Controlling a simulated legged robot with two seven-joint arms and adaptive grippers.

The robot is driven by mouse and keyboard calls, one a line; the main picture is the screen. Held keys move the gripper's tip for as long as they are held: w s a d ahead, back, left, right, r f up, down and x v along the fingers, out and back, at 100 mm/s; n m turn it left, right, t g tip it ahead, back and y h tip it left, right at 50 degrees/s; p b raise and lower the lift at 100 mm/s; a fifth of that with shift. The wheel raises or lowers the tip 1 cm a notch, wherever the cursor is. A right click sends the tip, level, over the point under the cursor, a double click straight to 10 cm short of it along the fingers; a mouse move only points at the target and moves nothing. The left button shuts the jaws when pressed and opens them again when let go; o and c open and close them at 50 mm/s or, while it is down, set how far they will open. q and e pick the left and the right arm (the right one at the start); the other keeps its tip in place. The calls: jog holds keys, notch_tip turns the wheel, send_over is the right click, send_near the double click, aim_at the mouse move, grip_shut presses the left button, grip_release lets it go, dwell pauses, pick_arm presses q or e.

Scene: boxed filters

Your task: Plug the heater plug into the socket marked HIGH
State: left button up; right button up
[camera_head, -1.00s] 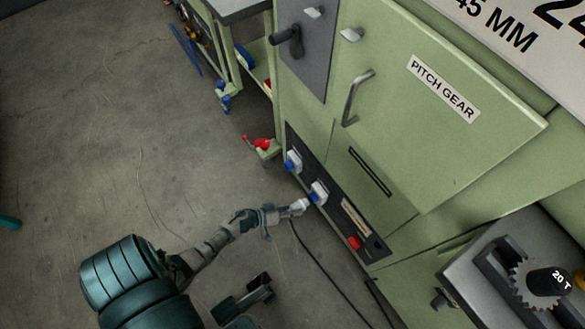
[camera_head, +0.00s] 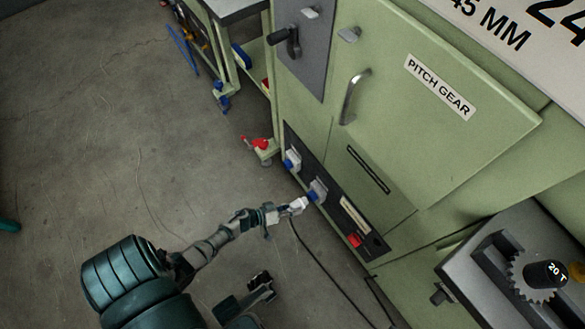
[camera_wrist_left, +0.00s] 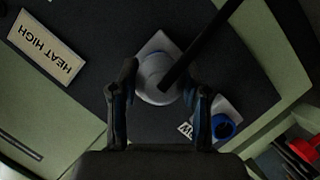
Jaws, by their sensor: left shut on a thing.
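My left gripper (camera_head: 284,211) is shut on the white plug (camera_head: 298,204), low in front of the machine's dark socket panel. In the left wrist view its fingers (camera_wrist_left: 160,98) sit either side of the round plug (camera_wrist_left: 152,72), and a black cable runs off it. The HEAT HIGH label (camera_wrist_left: 45,46) is on the same panel. A second blue socket (camera_wrist_left: 222,126) lies on the other side.
A red switch (camera_head: 354,241) is on the panel's right end. The green cabinet with the PITCH GEAR door (camera_head: 420,130) rises above. A gear (camera_head: 540,278) stands on a bench at lower right. A cart (camera_head: 232,85) stands at the back; the floor (camera_head: 90,130) at left is clear.

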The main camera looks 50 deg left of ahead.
aim_at(300, 204)
pick_arm(q)
jog(key=shift+w+d, duration=0.15)
jog(key=shift+w, duration=1.75)
jog(key=o, duration=1.3)
jog(key=v, duration=1.2)
